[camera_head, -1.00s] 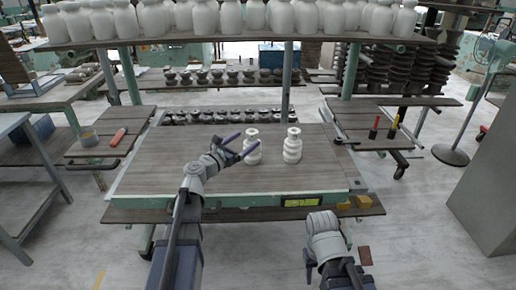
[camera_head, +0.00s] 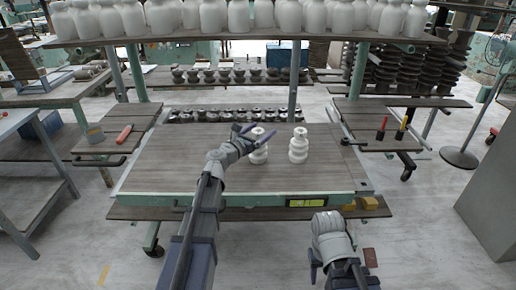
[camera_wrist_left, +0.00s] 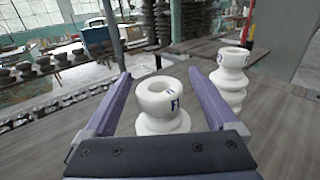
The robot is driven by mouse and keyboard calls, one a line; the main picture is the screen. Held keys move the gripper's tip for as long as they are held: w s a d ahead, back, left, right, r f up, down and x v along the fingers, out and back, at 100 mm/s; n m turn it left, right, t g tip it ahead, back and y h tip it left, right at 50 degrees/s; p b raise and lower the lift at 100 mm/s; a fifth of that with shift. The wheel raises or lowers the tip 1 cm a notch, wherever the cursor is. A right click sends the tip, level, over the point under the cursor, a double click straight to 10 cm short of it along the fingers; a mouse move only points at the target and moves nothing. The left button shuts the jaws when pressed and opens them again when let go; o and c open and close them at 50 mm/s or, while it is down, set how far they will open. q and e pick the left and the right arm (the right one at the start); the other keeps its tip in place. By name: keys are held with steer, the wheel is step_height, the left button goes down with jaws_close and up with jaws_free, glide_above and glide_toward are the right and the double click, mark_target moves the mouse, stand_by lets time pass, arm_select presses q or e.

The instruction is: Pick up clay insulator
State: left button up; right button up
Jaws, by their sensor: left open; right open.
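Two white ribbed clay insulators stand upright on the wooden table (camera_head: 170,165). The left insulator (camera_head: 258,152) is partly covered by my left gripper (camera_head: 258,136) in the head view. In the left wrist view, this insulator (camera_wrist_left: 163,100) sits between the two open purple fingers, with a gap on both sides, and its lower part is hidden by the gripper body. The right insulator (camera_head: 298,146) stands a little to the right; in the wrist view it (camera_wrist_left: 230,78) is outside the right finger. My right gripper (camera_head: 312,262) is in front of the table, low, empty and open.
A shelf of white insulators (camera_head: 210,15) runs above the back of the table. Rows of dark insulators (camera_head: 235,114) sit behind it. Yellow blocks (camera_head: 369,203) lie at the front right edge. The left part of the tabletop is clear.

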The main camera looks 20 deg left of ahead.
arm_select(q)
steer(key=shift+x, duration=0.8)
steer(key=shift+s, duration=0.1)
steer(key=shift+c, duration=0.2)
jaws_close()
